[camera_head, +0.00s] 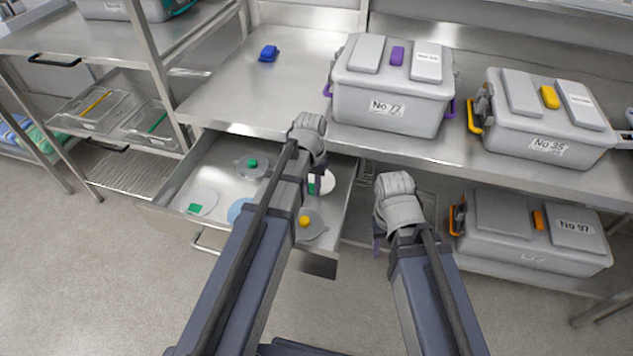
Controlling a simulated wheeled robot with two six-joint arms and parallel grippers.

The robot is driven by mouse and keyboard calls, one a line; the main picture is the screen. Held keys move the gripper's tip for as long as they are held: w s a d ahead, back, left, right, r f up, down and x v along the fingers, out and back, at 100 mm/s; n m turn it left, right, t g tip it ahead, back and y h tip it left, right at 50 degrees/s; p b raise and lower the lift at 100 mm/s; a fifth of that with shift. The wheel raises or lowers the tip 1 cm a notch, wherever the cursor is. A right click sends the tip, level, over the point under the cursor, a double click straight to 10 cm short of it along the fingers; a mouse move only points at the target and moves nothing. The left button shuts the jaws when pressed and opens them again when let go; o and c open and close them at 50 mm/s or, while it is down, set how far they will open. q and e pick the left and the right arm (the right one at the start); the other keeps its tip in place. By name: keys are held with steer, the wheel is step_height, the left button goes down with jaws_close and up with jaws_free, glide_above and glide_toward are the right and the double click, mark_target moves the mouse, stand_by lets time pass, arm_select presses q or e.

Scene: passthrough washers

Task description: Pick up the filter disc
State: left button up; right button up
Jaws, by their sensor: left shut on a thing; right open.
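The open drawer (175,205) under the counter holds several round discs. A white filter disc (327,183) with a green mark shows at the right of my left arm, partly hidden by it. My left gripper (310,184) points down over the drawer and is shut at this disc; its fingertips are mostly hidden behind my arm. I cannot tell whether the disc is clear of the drawer floor. My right gripper (378,243) is open and empty, pointing down right of the drawer.
In the drawer lie a grey disc with a green knob (252,164), a pale disc with a green tag (200,201), a blue disc (240,209) and a yellow-knobbed disc (310,224). Lidded bins (390,85) stand on the counter (225,95) and another (530,228) below. A blue block (268,53) lies there.

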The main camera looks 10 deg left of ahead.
arm_select(q)
jaws_close()
steer(key=shift+r, duration=0.1)
step_height(320, 180, up, 10)
steer(key=p, duration=1)
steer(key=shift+r+p, duration=0.25)
steer(key=shift+p, duration=0.1)
